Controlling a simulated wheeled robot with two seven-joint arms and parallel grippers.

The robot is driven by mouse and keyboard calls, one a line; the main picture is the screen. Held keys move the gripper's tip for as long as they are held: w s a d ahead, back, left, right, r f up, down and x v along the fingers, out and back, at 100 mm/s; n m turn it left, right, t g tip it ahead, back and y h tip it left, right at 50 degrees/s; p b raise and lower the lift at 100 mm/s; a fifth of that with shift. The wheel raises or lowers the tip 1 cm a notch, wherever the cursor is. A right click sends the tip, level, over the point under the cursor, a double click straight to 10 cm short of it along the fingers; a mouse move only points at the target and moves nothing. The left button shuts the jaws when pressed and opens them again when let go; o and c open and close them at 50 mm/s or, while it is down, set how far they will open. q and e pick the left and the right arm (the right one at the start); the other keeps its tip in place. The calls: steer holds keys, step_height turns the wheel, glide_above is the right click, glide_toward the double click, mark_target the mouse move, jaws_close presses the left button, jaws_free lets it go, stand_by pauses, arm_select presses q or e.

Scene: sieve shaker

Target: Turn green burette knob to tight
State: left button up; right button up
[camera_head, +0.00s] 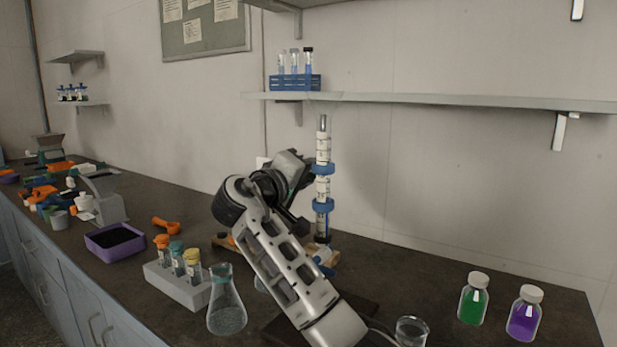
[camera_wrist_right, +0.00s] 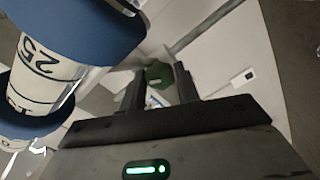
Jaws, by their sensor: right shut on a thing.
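The burette (camera_head: 322,185) stands upright at the wall, a clear, marked tube with blue clamp rings. In the right wrist view, its marked tube (camera_wrist_right: 38,75) and blue rings fill the left side, close to my right gripper. The green knob (camera_wrist_right: 158,72) sits between the two dark fingertips of my right gripper (camera_wrist_right: 160,84), which is shut on it. In the head view my right arm reaches up from the bottom to the left side of the burette; the green knob is hidden there. My left gripper is in neither view.
A flask (camera_head: 226,312), a rack of capped tubes (camera_head: 180,285), a purple tray (camera_head: 98,250) and an orange tool (camera_head: 167,227) are left of my arm. A beaker (camera_head: 411,331), a green bottle (camera_head: 473,300) and a purple bottle (camera_head: 524,315) stand right. A shelf (camera_head: 430,99) hangs above.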

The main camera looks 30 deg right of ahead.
steer(key=o, duration=1)
steer(key=shift+c, duration=0.2)
steer(key=shift+a, duration=0.15)
steer(key=b+v, duration=0.2)
steer(key=v, duration=1.3)
steer(key=shift+a+b, duration=0.35)
steer(key=shift+a, duration=0.05)
steer(key=shift+s, duration=0.15)
